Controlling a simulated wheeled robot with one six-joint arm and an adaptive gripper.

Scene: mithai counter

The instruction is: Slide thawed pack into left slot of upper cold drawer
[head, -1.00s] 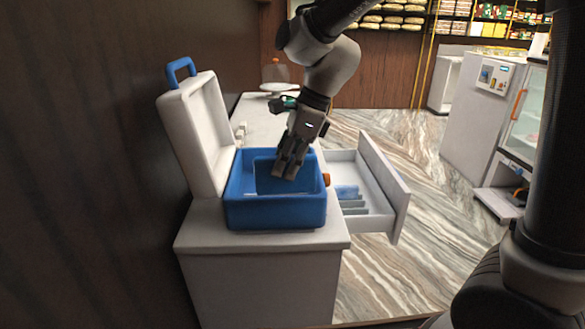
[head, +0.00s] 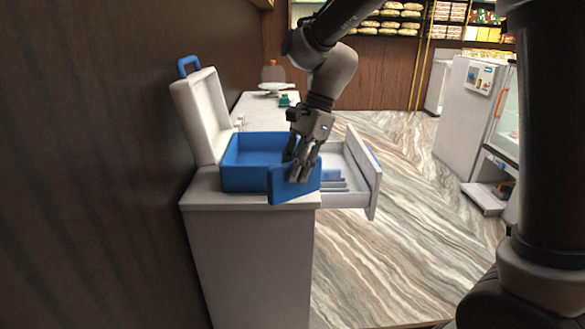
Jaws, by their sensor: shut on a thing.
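My gripper (head: 299,178) is shut on a blue flat pack (head: 286,190) in the head view. The pack is upright at the front right of the blue cooler box (head: 233,180), outside the box and near the cabinet top's front edge; I cannot tell if it touches anything there. The upper cold drawer (head: 374,178) is pulled out to the right of the cabinet. Thin dividers (head: 336,187) and a blue item (head: 331,174) show inside it. The gripper and pack hide part of the drawer's left side, so I cannot see the left slot clearly.
The cooler's white lid (head: 200,118) stands open at the left, close to the dark wall. A small green object (head: 285,100) and a cake stand (head: 277,88) are at the back of the counter. The marble floor right of the drawer is clear.

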